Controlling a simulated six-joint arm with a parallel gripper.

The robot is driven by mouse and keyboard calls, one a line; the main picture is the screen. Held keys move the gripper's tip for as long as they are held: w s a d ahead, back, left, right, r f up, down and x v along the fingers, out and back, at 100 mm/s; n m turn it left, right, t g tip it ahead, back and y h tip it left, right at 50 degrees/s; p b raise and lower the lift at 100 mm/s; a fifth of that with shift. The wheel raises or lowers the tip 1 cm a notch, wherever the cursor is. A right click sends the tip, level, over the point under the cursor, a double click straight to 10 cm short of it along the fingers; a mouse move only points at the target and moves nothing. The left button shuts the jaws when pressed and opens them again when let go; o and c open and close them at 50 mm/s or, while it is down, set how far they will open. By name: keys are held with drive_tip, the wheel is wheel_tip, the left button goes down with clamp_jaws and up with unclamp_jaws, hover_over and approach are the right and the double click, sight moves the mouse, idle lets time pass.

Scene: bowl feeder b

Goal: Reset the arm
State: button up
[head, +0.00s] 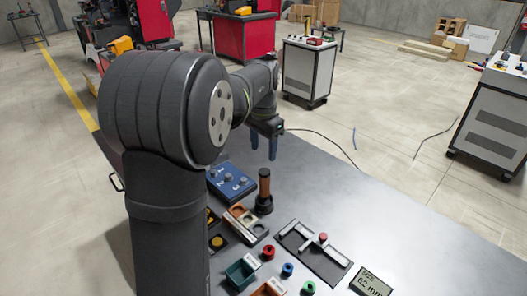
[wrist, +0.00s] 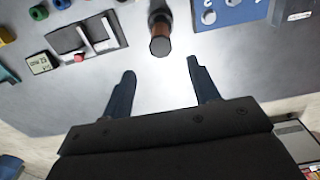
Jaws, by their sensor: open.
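My gripper (head: 263,146) hangs over the far part of the grey metal table (head: 400,232), with its two blue fingers pointing down. In the wrist view the fingers (wrist: 160,86) are spread apart with nothing between them. A brown cylinder on a dark round base (head: 264,190) stands upright on the table near the gripper, apart from it. The same cylinder (wrist: 160,42) shows ahead of the fingertips in the wrist view.
A blue panel with grey knobs (head: 232,182) lies left of the cylinder. A grey measuring fixture (head: 314,250), a size display (head: 371,284), a green bin (head: 240,273) and small coloured parts (head: 288,269) sit nearer. The table's right side is clear.

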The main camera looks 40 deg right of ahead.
sight(263, 172)
drive_tip(key=shift+f, duration=0.15)
wheel_tip(263, 172, down, 12)
drive_tip(key=shift+r, duration=1.9)
drive_tip(key=shift+f, duration=0.15)
